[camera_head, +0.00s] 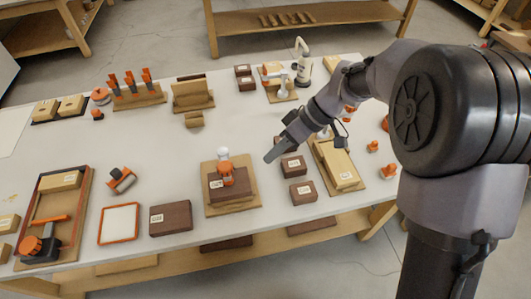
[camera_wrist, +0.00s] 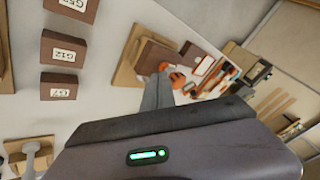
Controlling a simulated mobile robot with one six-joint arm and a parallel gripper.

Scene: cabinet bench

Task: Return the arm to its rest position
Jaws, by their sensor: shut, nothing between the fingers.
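My arm (camera_head: 375,78) reaches in from the right of the head view, over the white bench (camera_head: 150,180). My gripper (camera_head: 270,157) hangs above the middle of the bench, pointing down and left. Its fingers are together with nothing between them. In the wrist view the shut fingers (camera_wrist: 158,92) show at the centre, in front of a wooden board carrying a brown block (camera_wrist: 150,58). The gripper appears clear of the bench and everything on it; its exact height cannot be told.
Below the gripper stands a board with a brown block and an orange-and-white clamp (camera_head: 226,172). Brown labelled blocks (camera_head: 303,192) lie close by to the right, beside a wooden fixture (camera_head: 340,165). Bare bench lies left of the gripper.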

